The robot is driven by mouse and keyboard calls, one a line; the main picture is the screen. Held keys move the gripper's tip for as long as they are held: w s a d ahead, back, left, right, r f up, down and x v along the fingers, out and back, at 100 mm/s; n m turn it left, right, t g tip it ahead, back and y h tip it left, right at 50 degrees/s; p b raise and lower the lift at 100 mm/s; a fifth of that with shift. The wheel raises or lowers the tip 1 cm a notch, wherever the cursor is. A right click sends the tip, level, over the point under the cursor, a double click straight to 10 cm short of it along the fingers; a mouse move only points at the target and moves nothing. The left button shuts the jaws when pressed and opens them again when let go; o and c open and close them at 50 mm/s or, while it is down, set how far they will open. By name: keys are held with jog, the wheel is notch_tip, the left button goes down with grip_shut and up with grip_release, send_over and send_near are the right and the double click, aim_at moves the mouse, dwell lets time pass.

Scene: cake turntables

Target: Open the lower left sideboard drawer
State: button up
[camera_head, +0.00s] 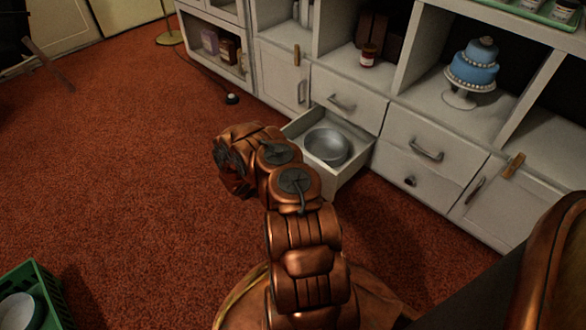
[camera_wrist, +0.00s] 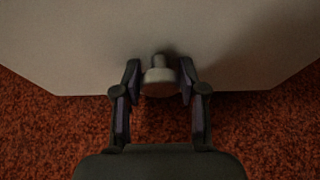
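The lower left drawer (camera_head: 352,168) of the white sideboard stands pulled out, with a grey metal bowl (camera_head: 328,148) inside it. In the wrist view the pale drawer front (camera_wrist: 160,30) fills the top, and its round grey knob (camera_wrist: 160,77) sticks out toward me. My gripper (camera_wrist: 161,80) has one finger on each side of the knob. In the head view my copper arm hides the gripper and most of the drawer front.
The drawer above (camera_head: 341,103) is shut. To the right are two more shut drawers (camera_head: 416,155) and a cabinet door. A blue cake (camera_head: 473,66) on a stand sits in an open shelf. A green crate (camera_head: 42,288) stands at lower left. The red carpet (camera_head: 130,165) is mostly clear at left.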

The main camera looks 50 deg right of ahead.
jog(key=o, duration=0.3)
jog(key=shift+a, duration=0.1)
jog(key=v, duration=1.1)
jog(key=shift+a+r, duration=0.2)
jog(key=shift+a, duration=0.15)
